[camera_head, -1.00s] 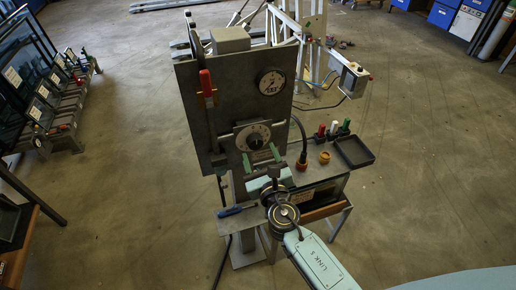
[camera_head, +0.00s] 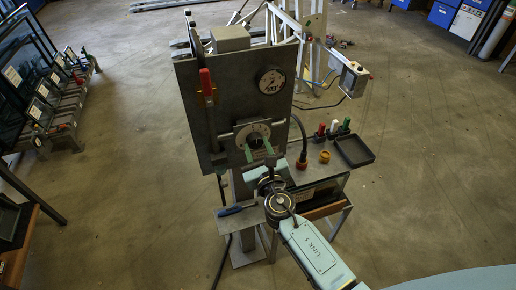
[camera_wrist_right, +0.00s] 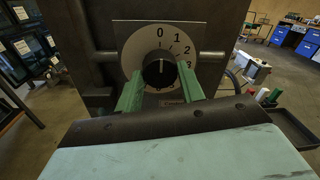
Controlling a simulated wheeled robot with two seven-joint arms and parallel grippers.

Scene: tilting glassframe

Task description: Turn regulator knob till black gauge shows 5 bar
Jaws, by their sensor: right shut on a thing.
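The black regulator knob (camera_head: 257,140) sits on a pale round dial (camera_head: 262,128) on the grey upright panel. In the right wrist view the knob (camera_wrist_right: 159,74) has a white mark that points up, near the dial's 0. My right gripper (camera_head: 259,151) has its green fingers on either side of the knob. In the right wrist view the gripper (camera_wrist_right: 160,80) is shut on it. The black-rimmed gauge (camera_head: 271,80) has a white face, higher on the panel; its needle is too small to read. My left gripper is out of view.
A red-handled lever (camera_head: 206,83) stands at the panel's left. On the bench, a hose fitting, a yellow-orange cap (camera_head: 324,157), several coloured bottles and an empty black tray (camera_head: 354,151) lie to the right. A blue tool (camera_head: 236,209) lies on the front shelf.

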